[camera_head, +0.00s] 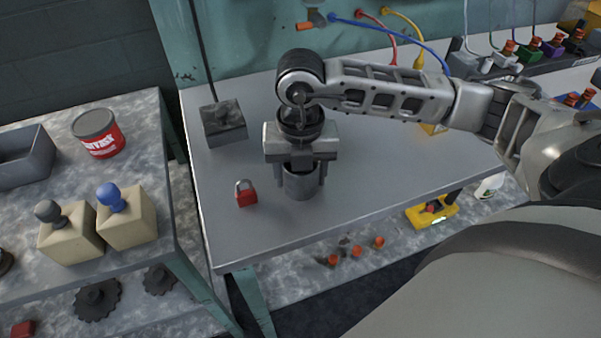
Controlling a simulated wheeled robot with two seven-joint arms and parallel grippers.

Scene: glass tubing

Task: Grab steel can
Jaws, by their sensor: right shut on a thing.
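The steel can (300,186) is a grey metal cylinder standing upright on the grey workbench (370,190). My right gripper (300,175) comes down over it from above, with one finger on each side of the can, and is shut on it. The gripper body hides the can's top. Whether the can's base is clear of the bench I cannot tell. My left gripper is not in view.
A red padlock (246,194) stands just left of the can. A red labelled can (98,133) and two stamp-like blocks (126,218) stand on the left table. The bench right of the can is clear.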

